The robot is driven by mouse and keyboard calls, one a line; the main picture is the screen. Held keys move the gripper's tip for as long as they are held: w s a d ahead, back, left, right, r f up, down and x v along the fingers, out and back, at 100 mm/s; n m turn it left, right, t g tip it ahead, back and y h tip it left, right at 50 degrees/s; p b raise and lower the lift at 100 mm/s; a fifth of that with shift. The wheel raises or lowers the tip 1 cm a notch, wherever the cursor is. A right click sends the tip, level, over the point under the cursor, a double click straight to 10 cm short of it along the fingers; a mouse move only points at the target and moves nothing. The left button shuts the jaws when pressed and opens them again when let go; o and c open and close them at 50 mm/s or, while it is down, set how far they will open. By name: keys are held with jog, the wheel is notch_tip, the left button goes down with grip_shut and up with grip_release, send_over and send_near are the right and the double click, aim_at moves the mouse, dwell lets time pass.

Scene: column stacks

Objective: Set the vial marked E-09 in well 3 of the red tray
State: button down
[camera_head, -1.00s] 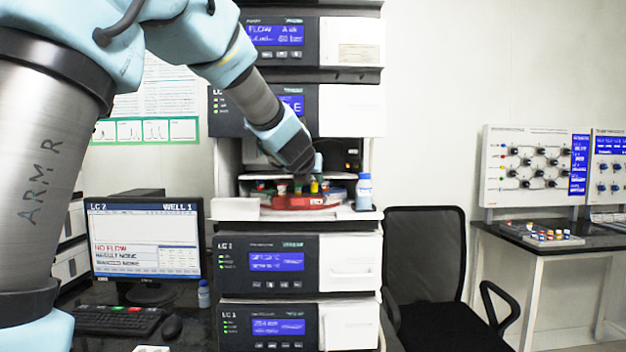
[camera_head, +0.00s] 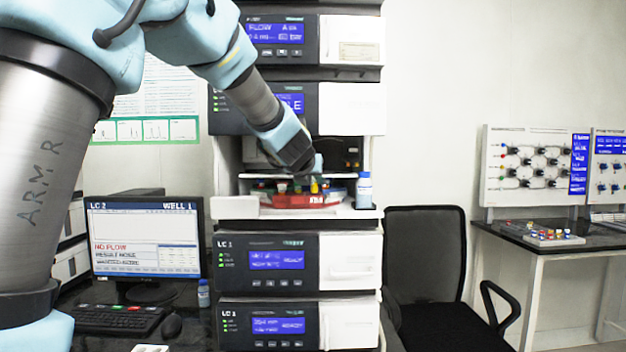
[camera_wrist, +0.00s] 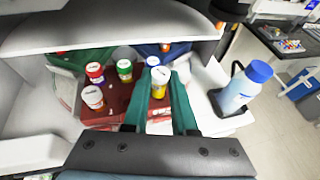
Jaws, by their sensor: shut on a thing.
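The red tray (camera_wrist: 118,98) lies under and to the left of the fingers. In the head view the red tray (camera_head: 300,200) sits in the open bay below my gripper. Well numbers are not readable, and I cannot tell whether the held vial touches the tray.
A blue-capped bottle (camera_head: 364,190) stands at the right end of the bay shelf, close to the right finger in the wrist view (camera_wrist: 240,88). A white panel overhangs the bay. Green and blue trays flank the red one. A monitor (camera_head: 145,240) stands left.

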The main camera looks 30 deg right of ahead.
jog(key=shift+f+b, duration=0.85)
dwell(0.5)
jog(key=c, duration=0.6)
grip_release()
jog(key=shift+c, duration=0.2)
